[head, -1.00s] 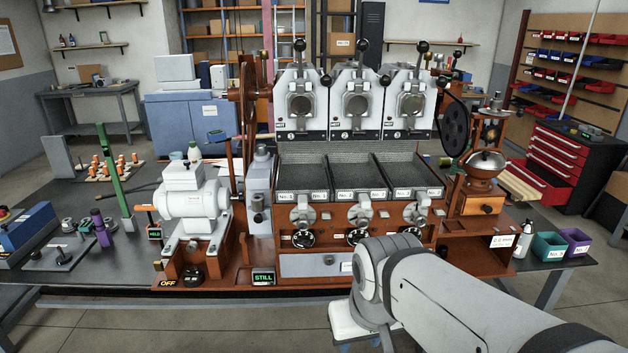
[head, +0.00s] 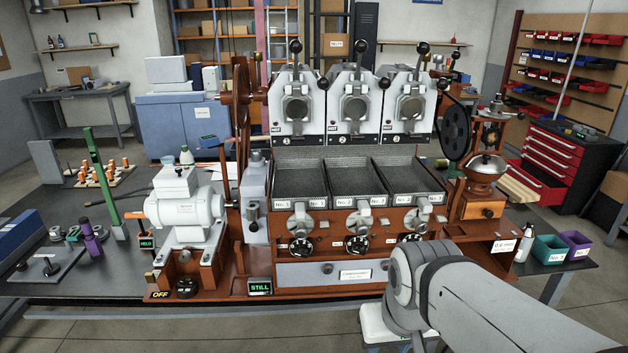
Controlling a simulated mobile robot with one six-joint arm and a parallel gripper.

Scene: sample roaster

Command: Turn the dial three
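The sample roaster (head: 225,283) stands on the bench with three white drum heads over three dark trays. Below the trays is a row of three black dials with white markings: the left dial (head: 301,247), the middle dial (head: 357,245) and the right dial (head: 411,238). The right dial is partly hidden behind my arm, and its setting cannot be read. I cannot read a number beside any dial. My arm reaches in from the lower right and bends down in front of the roaster's right side. My gripper's fingers are not visible.
A drawer (head: 300,275) sits under the dials. A green-lit STILL display (head: 260,287) and an OFF label (head: 160,294) are along the front. A grinder (head: 483,185) stands at right, with a green bin (head: 549,248) and a purple bin (head: 578,242). Floor in front is clear.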

